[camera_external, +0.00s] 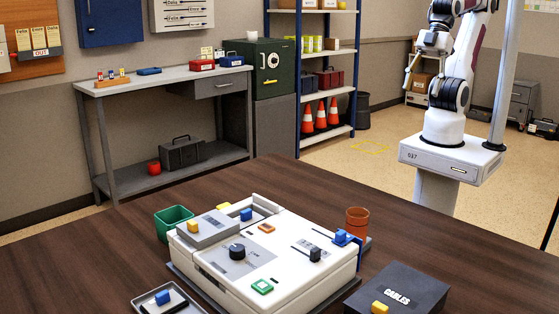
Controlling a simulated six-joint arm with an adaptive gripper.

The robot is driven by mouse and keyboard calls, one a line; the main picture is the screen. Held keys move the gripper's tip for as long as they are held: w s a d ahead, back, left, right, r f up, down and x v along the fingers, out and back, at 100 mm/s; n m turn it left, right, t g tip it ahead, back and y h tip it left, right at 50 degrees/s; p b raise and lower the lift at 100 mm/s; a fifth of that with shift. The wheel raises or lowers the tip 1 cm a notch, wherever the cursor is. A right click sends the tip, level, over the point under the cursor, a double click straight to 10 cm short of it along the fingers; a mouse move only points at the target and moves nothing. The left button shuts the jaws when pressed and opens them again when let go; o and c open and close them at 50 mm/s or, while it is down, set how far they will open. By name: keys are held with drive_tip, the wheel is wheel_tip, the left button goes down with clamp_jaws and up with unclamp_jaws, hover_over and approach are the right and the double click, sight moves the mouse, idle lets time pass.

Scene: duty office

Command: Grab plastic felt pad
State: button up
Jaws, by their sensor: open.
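No thing in view is clearly a plastic felt pad. Small flat pieces that could be one are an orange piece (266,228) and a green square with a pale middle (262,287), both on top of a white console (215,270) on the brown table. A tray (143,300) at the table's front left holds a dark and white flat piece with a blue block (162,297) on it. My gripper (408,84) is open, small in the picture, and hangs at the upper right beyond the table, far from all of these. Nothing shows between its fingers.
On the table (60,262), a green bin (173,222) stands left of the console and an orange cup (357,221) right of it. A dark box marked CABLES (400,287) with a yellow block lies at front right. The table's back part is clear.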

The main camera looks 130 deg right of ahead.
drive_tip(key=shift+w, duration=0.1)
drive_tip(key=w+d+f+t+h, duration=0.1)
drive_tip(key=w+d+f, duration=0.1)
drive_tip(key=w+d, duration=0.65)
drive_tip(key=w+d+f+t+h, duration=0.15)
drive_tip(key=w+d, duration=0.25)
drive_tip(key=w, duration=1)
drive_tip(key=w+d+f+t+h, duration=0.1)
drive_tip(key=w+d+f+t, duration=0.1)
drive_tip(key=w+d, duration=0.65)
drive_tip(key=w+d+f+t, duration=0.1)
drive_tip(key=w+d+f, duration=0.2)
drive_tip(key=f, duration=0.4)
drive_tip(key=w+d+f+t+y, duration=0.1)
drive_tip(key=w+d+f, duration=0.2)
drive_tip(key=f, duration=0.5)
drive_tip(key=w+d+f+t+y, duration=0.1)
drive_tip(key=w+d+f, duration=0.2)
drive_tip(key=w+f, duration=0.2)
drive_tip(key=shift+w+d+f+m+y, duration=0.1)
drive_tip(key=shift+f+m+y, duration=0.05)
drive_tip(key=shift+f, duration=0.65)
drive_tip(key=shift+d+f+m+y, duration=0.1)
drive_tip(key=shift+f+m, duration=0.05)
drive_tip(key=shift+f, duration=0.65)
drive_tip(key=shift+d+f, duration=0.1)
drive_tip(key=shift+f, duration=0.5)
drive_tip(key=shift+t, duration=0.25)
drive_tip(key=shift+x, duration=1.2)
